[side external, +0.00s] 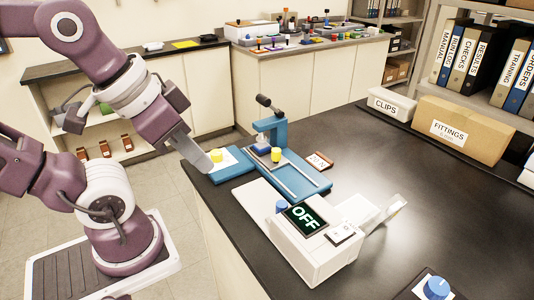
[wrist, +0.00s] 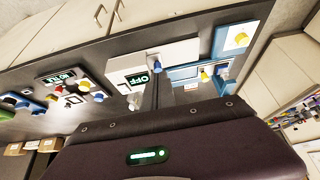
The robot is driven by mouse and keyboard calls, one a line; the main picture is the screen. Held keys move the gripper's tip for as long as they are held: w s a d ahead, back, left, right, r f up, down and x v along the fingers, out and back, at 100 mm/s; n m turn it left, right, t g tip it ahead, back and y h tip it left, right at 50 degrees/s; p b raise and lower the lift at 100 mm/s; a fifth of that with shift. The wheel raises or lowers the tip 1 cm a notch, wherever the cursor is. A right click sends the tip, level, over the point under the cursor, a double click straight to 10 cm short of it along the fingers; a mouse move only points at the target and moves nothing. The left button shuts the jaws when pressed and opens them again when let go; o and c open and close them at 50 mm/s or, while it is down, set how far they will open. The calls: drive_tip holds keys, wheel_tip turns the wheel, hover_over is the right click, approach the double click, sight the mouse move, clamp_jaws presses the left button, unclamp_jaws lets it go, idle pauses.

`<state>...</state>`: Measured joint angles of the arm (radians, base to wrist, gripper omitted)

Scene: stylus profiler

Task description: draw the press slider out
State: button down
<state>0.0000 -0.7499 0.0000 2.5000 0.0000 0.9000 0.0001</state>
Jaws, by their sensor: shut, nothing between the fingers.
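The blue press (side external: 271,130) stands on the dark bench, with a black-knobbed lever raised at its top. A yellow piece (side external: 276,154) sits at the press, beside a pale-edged track on its blue base (side external: 306,182). A separate-looking blue block (side external: 236,172) with a white top and yellow knob (side external: 216,155) lies to its left; I cannot tell which yellow part belongs to the slider. My gripper (side external: 209,167) is shut and empty, close to that knob in the side view; contact is unclear. In the wrist view the press (wrist: 185,73) is right of my fingers (wrist: 161,92).
A white instrument (side external: 320,245) with an OFF display and blue knob stands in front of the press. A small tag (side external: 319,160) lies behind the base. A CLIPS box (side external: 390,104) and FITTINGS carton (side external: 462,130) line the back. The right bench is mostly clear.

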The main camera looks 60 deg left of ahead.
drive_tip(key=c, duration=2)
unclamp_jaws()
drive_tip(key=o, duration=0.7)
drive_tip(key=shift+n+g, duration=0.4)
drive_tip(key=shift+n, duration=0.3)
drive_tip(key=w, duration=0.1)
drive_tip(key=w+r, duration=0.1)
drive_tip(key=w+a, duration=0.1)
drive_tip(key=w, duration=0.1)
drive_tip(key=shift+r, duration=0.2)
drive_tip(key=shift+c, duration=0.2)
drive_tip(key=shift+o, duration=0.7)
drive_tip(key=shift+n+g, duration=0.6)
drive_tip(key=shift+n, duration=0.2)
drive_tip(key=w, duration=0.1)
drive_tip(key=w+a, duration=0.1)
drive_tip(key=w, duration=0.1)
drive_tip(key=w+a, duration=0.1)
drive_tip(key=w, duration=0.1)
drive_tip(key=shift+w+r, duration=0.15)
drive_tip(key=shift+r, duration=0.05)
drive_tip(key=n+g, duration=0.4)
drive_tip(key=n, duration=0.2)
hover_over(276, 151)
wheel_tip(276, 151, down, 10)
drive_tip(key=shift+r, duration=0.1)
wheel_tip(276, 151, down, 7)
drive_tip(key=shift+a+r, duration=0.1)
drive_tip(key=shift+f, duration=0.45)
